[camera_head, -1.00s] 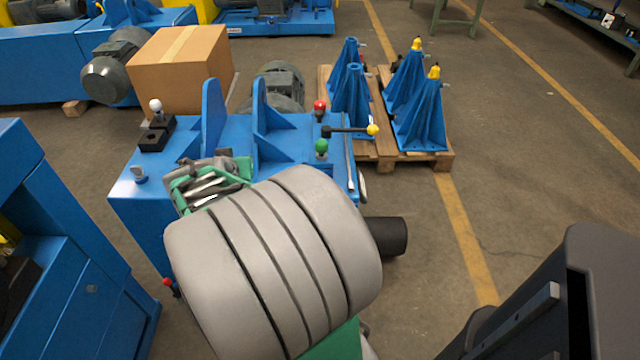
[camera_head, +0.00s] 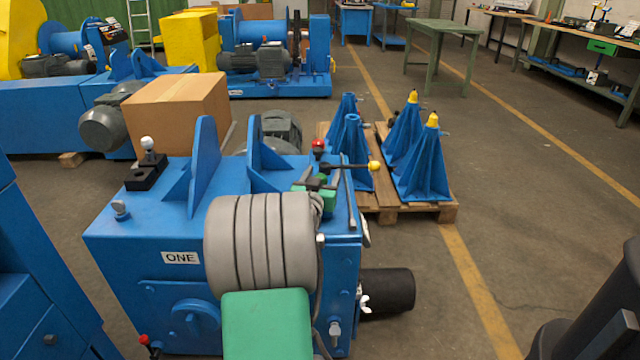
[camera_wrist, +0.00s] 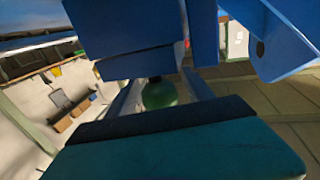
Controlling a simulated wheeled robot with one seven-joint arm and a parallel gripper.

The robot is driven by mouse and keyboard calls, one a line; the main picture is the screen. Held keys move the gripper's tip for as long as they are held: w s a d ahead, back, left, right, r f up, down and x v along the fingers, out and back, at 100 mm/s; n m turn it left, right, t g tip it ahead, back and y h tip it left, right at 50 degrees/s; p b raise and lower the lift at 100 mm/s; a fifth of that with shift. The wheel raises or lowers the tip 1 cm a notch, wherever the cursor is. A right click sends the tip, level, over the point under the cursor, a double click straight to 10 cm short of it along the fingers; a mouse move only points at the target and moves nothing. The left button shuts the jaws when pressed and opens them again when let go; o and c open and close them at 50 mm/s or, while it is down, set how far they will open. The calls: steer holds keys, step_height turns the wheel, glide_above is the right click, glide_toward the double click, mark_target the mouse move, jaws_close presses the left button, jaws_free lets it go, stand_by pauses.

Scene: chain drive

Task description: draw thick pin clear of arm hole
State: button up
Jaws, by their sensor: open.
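My gripper (camera_head: 314,190), with green fingers, is at the right end of the blue machine (camera_head: 150,238). It is small and partly hidden behind my grey forearm in the head view. A green ball knob (camera_wrist: 159,93) on a dark stem shows in the wrist view, just beyond a teal finger; I take it for the thick pin's head. The fingers are open beside or around this knob; whether they touch it I cannot tell. The pin's shank and the arm hole are hidden. A black lever with a yellow knob (camera_head: 375,166) sticks out just above my gripper.
A red knob (camera_head: 318,147) stands close behind my gripper. A white-knobbed pin (camera_head: 147,143) stands in a black block at left. Upright blue plates (camera_head: 204,165) rise from the machine. A cardboard box (camera_head: 178,108) and blue stands (camera_head: 424,165) on a pallet are behind.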

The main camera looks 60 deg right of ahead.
steer(key=shift+c, duration=0.4)
jaws_close()
stand_by(0.4)
